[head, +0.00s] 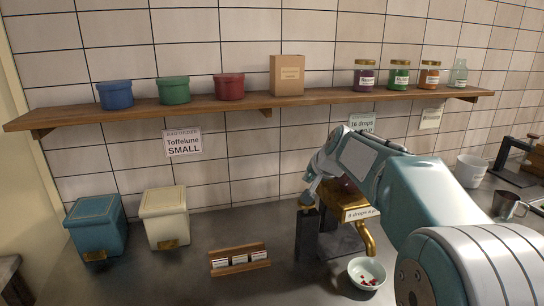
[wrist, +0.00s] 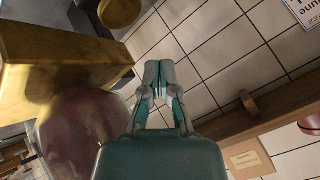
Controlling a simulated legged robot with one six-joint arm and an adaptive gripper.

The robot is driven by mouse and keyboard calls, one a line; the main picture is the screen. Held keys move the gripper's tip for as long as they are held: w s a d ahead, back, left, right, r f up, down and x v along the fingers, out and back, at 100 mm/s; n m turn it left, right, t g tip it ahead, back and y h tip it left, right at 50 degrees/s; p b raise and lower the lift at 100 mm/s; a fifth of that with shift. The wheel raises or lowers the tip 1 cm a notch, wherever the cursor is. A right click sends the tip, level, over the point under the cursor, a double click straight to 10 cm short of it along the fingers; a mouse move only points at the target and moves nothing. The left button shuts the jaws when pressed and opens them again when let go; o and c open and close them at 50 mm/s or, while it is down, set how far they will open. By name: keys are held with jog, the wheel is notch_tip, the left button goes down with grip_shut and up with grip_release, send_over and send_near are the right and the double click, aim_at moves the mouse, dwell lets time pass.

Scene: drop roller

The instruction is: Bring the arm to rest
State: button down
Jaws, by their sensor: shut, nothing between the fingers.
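My gripper (wrist: 158,82) is shut and empty in the wrist view, pointing toward the tiled wall. In the head view my teal arm reaches in from the right, and the gripper end (head: 309,190) is beside the brass machine (head: 353,202). The brass machine also fills the left of the wrist view (wrist: 55,70), close to the gripper, with a dark reddish rounded part below it. I cannot tell whether the gripper touches it. A pale bowl (head: 367,284) with several small red pieces stands under the brass spout. My arm hides part of the machine.
A wooden shelf (head: 200,107) with pots, a box and jars runs along the wall above. A blue bin (head: 95,228) and a cream bin (head: 165,218) stand at the left, a wooden card holder (head: 239,260) in front. A white cup (head: 470,171) and a metal mug (head: 508,206) are at the right.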

jog(key=s+a+n+g+h, duration=0.1)
jog(key=s+n+g, duration=0.15)
jog(key=s, duration=1.75)
jog(key=s+f+n, duration=0.1)
jog(key=s+f, duration=0.1)
jog(key=s, duration=0.3)
jog(key=s+f+h, duration=0.1)
jog(key=s+f, duration=0.2)
jog(key=s, duration=0.3)
jog(key=s+d+f+n, duration=0.1)
jog(key=s+f, duration=0.1)
jog(key=s, duration=0.4)
jog(key=shift+s+f+n+h, duration=0.25)
jog(key=shift+f+n+h, duration=0.05)
jog(key=shift+f+n, duration=0.1)
